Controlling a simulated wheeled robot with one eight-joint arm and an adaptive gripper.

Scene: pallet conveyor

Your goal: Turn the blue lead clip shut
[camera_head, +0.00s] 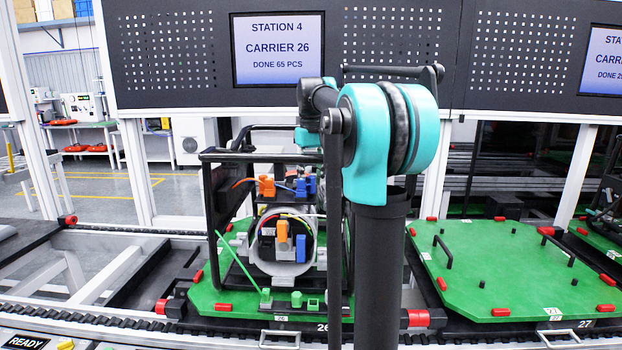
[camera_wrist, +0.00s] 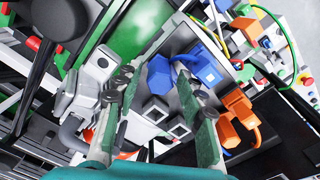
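Blue clip parts show at the carrier's top bar in the head view (camera_head: 305,186), beside an orange clip (camera_head: 266,186). In the wrist view, a blue part with a blue lead (camera_wrist: 203,68) is by the tip of my right-hand finger, and a smaller blue block (camera_wrist: 160,76) lies between the fingertips. I cannot tell whether the clip is turned open or shut, or whether a finger touches it. My gripper (camera_wrist: 156,80) is open, its two green fingers apart around the small blue block and two grey square sockets (camera_wrist: 180,129). In the head view my arm hides the gripper.
An orange part (camera_wrist: 238,106) is right of the fingers, and a grey clamp-like part (camera_wrist: 98,66) is close on their left. The black frame (camera_head: 215,215) stands on a green pallet (camera_head: 205,296). Another green pallet (camera_head: 500,270) at right is mostly clear.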

